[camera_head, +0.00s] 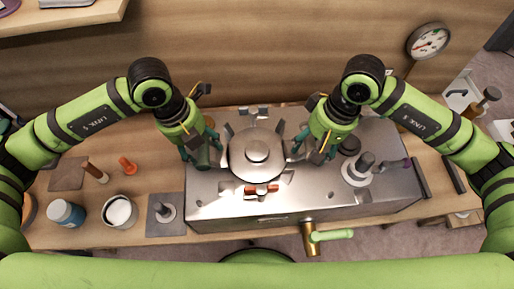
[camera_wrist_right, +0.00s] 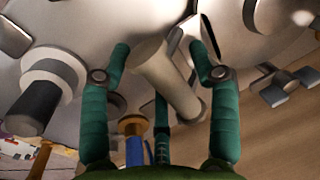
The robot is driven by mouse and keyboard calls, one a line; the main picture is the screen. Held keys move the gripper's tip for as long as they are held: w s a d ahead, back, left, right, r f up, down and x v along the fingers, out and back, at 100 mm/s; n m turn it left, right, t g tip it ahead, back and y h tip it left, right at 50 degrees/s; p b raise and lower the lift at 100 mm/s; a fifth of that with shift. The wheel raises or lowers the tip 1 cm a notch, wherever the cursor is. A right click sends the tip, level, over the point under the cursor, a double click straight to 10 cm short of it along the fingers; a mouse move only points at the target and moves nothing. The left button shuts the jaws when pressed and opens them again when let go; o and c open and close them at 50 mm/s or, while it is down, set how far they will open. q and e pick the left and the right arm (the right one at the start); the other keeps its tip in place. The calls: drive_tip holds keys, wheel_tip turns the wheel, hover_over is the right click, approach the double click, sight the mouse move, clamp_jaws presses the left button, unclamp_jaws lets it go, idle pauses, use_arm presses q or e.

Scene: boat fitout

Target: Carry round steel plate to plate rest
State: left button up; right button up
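My left gripper (camera_head: 202,148) is just left of the plate, pointing down with fingers apart. My right gripper (camera_head: 315,148) is just right of it, also with fingers apart. In the right wrist view a pale grey cylinder (camera_wrist_right: 164,78) stands between my right gripper's teal fingers (camera_wrist_right: 158,55), with gaps visible beside it. What lies between the left fingers is unclear. I cannot tell which thing is the plate rest.
The steel box (camera_head: 300,196) carries clamp-like pieces around the plate and a grey post on a light ring (camera_head: 358,174). A blue jar (camera_head: 66,213), white pot (camera_head: 119,211) and dark square pad (camera_head: 158,226) stand left. A green-handled valve (camera_head: 330,236) projects in front.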

use_arm(q)
clamp_jaws()
use_arm(e)
clamp_jaws()
